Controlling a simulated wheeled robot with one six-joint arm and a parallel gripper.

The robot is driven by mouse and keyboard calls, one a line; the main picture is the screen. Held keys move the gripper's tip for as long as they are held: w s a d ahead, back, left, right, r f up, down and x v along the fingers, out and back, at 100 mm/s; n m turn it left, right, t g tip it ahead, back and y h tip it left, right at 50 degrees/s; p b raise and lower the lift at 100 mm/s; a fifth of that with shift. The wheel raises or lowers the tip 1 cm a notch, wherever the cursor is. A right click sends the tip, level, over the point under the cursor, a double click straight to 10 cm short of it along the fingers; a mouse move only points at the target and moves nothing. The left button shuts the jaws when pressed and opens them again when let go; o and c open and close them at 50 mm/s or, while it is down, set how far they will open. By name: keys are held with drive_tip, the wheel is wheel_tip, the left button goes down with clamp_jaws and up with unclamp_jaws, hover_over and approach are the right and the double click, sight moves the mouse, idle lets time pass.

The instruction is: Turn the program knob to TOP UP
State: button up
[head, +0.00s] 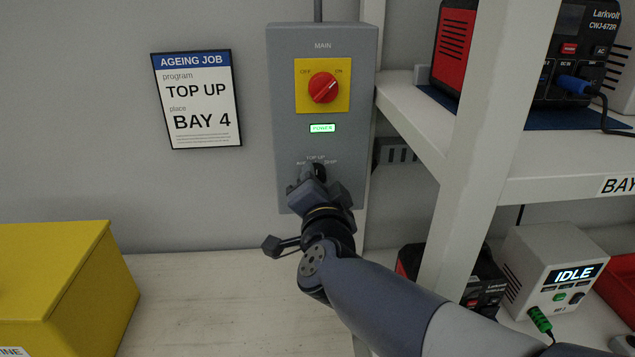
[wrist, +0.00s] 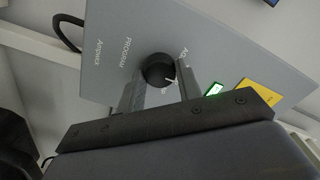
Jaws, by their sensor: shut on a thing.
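The program knob (head: 319,170) is black and round, low on the grey control panel (head: 286,122). TOP UP is printed above it, with partly hidden labels at its left and right. In the wrist view the knob (wrist: 158,69) sits between the two fingers of my gripper (wrist: 160,90), which are shut on it. A white mark shows at the knob's edge on the side toward the green display; a finger crowds it, so I cannot tell the exact setting. In the head view my gripper (head: 317,184) covers the knob's lower part.
A red main switch (head: 323,87) on a yellow plate and a lit POWER display (head: 322,128) are above the knob. A job card (head: 196,100) reads TOP UP, BAY 4. A shelf post (head: 480,140) stands right; a yellow box (head: 70,275) is left.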

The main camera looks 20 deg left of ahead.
drive_tip(key=o, duration=1)
drive_tip(key=shift+c, duration=0.2)
drive_tip(key=p+v, duration=0.1)
drive_tip(key=v, duration=0.9)
drive_tip(key=shift+s+d, duration=0.15)
drive_tip(key=shift+s, duration=0.25)
drive_tip(key=x, duration=1.1)
drive_tip(key=shift+b, duration=0.4)
drive_tip(key=shift+s+d, duration=0.15)
